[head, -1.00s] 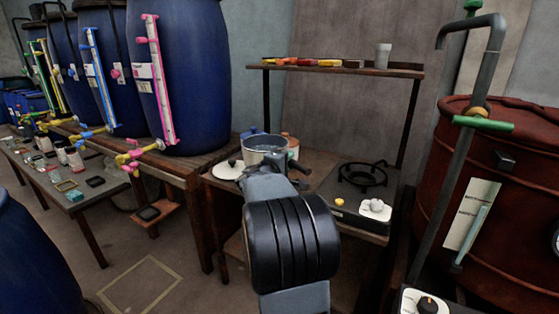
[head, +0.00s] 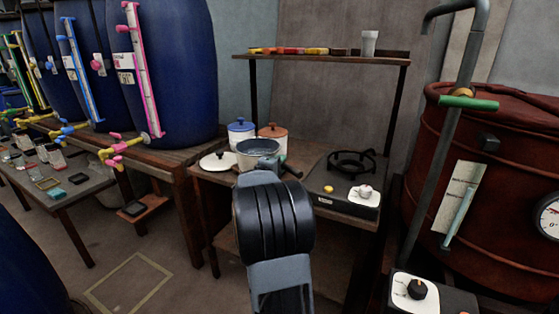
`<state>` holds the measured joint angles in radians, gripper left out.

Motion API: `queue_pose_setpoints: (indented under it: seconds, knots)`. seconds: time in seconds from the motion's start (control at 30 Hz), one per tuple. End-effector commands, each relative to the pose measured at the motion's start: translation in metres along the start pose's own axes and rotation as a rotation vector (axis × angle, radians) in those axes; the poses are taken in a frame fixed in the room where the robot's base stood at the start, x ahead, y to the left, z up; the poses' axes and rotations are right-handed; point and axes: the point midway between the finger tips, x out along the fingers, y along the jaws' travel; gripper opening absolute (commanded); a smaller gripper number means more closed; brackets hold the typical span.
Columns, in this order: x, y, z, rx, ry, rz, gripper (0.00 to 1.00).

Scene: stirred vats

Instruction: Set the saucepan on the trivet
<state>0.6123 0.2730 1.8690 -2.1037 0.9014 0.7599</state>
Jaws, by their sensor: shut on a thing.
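The saucepan (head: 256,159) is a light metal pan with a bluish inside, roughly upright, at the middle of the bench. My gripper (head: 271,165) reaches it from the front and is shut on its dark handle, which points right; the fingertips are mostly hidden. I cannot tell whether the pan's base touches the bench. The black ring-shaped trivet (head: 352,163) stands to the right, on top of the burner unit, with nothing on it. The pan is left of it and apart from it.
A blue pot (head: 241,132) and an orange-brown pot (head: 273,132) stand behind the saucepan. A white lid (head: 217,161) lies to its left. The burner unit (head: 345,197) has a yellow button and white knob. A shelf (head: 320,59) spans above the back.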

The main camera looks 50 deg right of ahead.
Motion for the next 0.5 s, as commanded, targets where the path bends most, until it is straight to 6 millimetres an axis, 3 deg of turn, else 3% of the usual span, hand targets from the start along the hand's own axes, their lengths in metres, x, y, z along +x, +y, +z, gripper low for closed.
queue_pose_setpoints:
  seconds: [0.37,0.4,0.5]
  knots:
    - [0.0001,0.0027,0.0003,0.009,-0.002,0.010,0.00]
    - [0.0000,-0.0007,0.0001,0.001,-0.001,0.001,0.27]
    - [0.0000,-0.0005,0.0001,0.001,-0.001,0.001,0.36]
